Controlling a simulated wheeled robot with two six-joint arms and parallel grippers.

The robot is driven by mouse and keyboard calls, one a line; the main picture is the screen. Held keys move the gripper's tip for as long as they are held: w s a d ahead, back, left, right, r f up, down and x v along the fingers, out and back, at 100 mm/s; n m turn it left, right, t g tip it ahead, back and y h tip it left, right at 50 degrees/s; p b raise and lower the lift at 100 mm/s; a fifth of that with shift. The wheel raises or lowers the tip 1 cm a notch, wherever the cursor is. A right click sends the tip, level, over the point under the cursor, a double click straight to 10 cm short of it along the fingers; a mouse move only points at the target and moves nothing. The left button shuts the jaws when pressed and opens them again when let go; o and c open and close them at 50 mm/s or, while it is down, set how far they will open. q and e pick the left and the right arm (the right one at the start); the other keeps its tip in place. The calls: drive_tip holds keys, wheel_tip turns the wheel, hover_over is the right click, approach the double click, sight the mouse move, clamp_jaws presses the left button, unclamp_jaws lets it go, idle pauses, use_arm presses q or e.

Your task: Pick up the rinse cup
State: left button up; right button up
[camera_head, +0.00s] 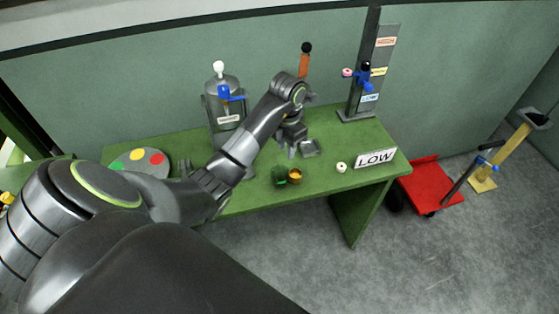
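Two small vessels stand side by side near the front edge of the green table (239,198): a dark green one (280,175) and a brown cup with an orange inside (295,176). I cannot tell for sure which is the rinse cup. My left gripper (292,149) points down above the table, behind and above these two and apart from them. Its fingers look spread, with nothing seen between them. My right gripper does not show.
A grey canister with a blue tap (224,98), a paint palette (140,160), a white roll (341,167), a LOW sign (376,158) and an upright grey stand (372,75) are on the table. A red cart (430,187) stands right.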

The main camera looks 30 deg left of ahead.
use_arm(q)
drive_tip(key=b, duration=1.3)
hover_over(284, 187)
drive_tip(key=shift+w+f, duration=0.15)
drive_tip(key=shift+f, duration=6.4)
drive_tip(key=shift+f+b, duration=0.5)
drive_tip(key=shift+f+p, duration=0.2)
drive_tip(key=shift+p, duration=0.55)
wheel_tip(284, 187, down, 2)
drive_tip(key=shift+f, duration=0.4)
clamp_jaws()
